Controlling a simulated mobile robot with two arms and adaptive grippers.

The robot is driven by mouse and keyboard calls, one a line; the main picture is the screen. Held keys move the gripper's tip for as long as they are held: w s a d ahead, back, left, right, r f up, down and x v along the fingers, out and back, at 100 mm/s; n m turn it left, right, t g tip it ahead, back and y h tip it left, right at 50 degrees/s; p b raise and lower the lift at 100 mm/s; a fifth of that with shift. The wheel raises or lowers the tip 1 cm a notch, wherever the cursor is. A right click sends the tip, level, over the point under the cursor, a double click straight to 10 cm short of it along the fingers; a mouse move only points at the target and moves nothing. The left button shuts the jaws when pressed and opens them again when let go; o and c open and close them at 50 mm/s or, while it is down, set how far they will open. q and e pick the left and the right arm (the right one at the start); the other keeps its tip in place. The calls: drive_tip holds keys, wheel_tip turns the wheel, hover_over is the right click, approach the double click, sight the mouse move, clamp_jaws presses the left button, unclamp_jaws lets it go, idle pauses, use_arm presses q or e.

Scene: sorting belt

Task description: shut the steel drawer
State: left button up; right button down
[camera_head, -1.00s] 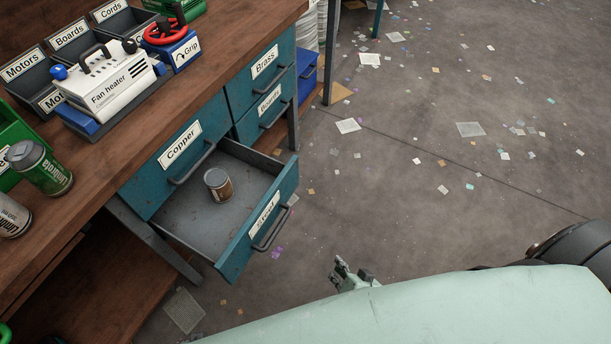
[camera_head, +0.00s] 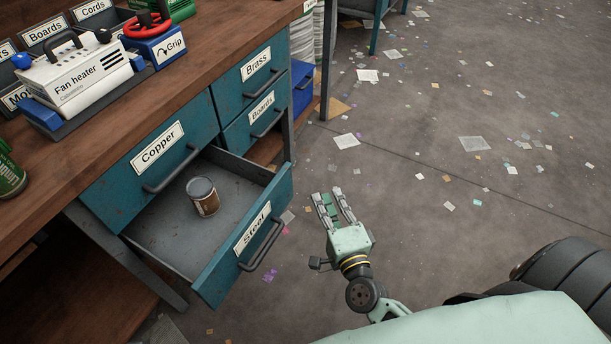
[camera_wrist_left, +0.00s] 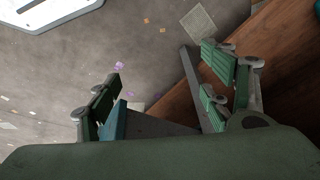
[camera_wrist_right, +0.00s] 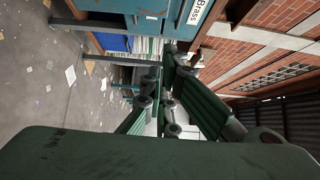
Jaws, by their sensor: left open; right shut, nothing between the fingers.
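The steel drawer (camera_head: 215,282) is pulled open below the copper drawer (camera_head: 125,177). Its teal front carries a "Steel" label and a dark bar handle (camera_head: 263,245). My left gripper (camera_wrist_left: 163,80) is open in the left wrist view and out of the head view. A teal edge, apparently the drawer's front, shows between its fingers, close to the left finger; contact cannot be told.
The wooden bench top (camera_head: 185,75) holds a fan heater (camera_head: 75,80), labelled bins and a green can (camera_head: 10,176). The brass drawer (camera_head: 240,78) and boards drawer (camera_head: 250,125) are shut. A bench leg (camera_head: 327,60) stands behind. The littered floor at right is open.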

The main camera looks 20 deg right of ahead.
use_arm(q)
drive_tip(key=v, duration=0.2)
drive_tip(key=shift+s+r+b, duration=0.1)
drive_tip(key=shift+r+b, duration=0.2)
use_arm(e)
drive_tip(key=w+a, duration=0.1)
drive_tip(key=w, duration=0.8)
drive_tip(key=shift+w+a, duration=0.3)
drive_tip(key=shift+w, duration=0.1)
